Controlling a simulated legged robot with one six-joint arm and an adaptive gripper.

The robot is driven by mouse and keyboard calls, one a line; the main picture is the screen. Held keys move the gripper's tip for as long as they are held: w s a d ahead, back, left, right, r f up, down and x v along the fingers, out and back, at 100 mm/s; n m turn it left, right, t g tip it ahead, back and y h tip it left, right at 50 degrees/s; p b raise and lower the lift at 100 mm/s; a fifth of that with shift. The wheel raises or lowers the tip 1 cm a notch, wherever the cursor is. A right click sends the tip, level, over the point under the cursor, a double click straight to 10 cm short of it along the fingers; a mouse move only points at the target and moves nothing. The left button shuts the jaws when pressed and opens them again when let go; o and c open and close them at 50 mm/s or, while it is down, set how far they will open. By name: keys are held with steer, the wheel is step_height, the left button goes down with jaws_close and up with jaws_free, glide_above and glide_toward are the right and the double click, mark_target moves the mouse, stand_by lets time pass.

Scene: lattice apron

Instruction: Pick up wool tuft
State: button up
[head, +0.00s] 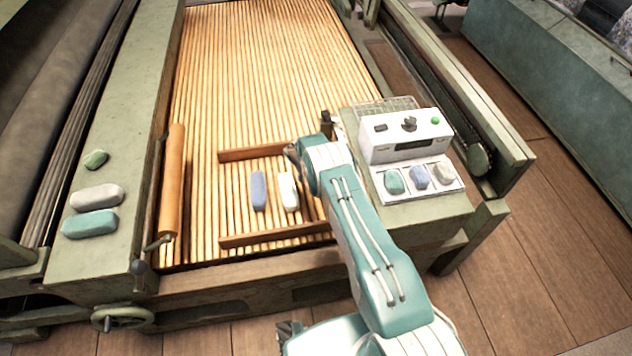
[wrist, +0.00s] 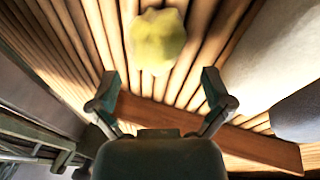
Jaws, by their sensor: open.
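A pale yellow, rounded wool tuft (wrist: 157,40) lies on the wooden slats at the top middle of the wrist view. My gripper (wrist: 159,82) is open and empty, its two dark fingers spread wide. The tuft lies beyond the fingertips, roughly centred between them, with no visible contact. In the head view my gripper (head: 293,153) is over the slatted apron (head: 262,80), by the far bar of a wooden frame. I cannot make out the tuft in the head view; my arm may hide it.
A control box (head: 403,135) with a sample tray (head: 420,180) stands right. Several pieces lie on the left beam (head: 120,130), beside an orange roller (head: 172,180).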

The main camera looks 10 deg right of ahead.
steer(key=shift+x, duration=2.7)
steer(key=shift+w+d, duration=0.1)
steer(key=shift+d, duration=0.05)
steer(key=shift+c, duration=0.3)
steer(key=c, duration=0.7)
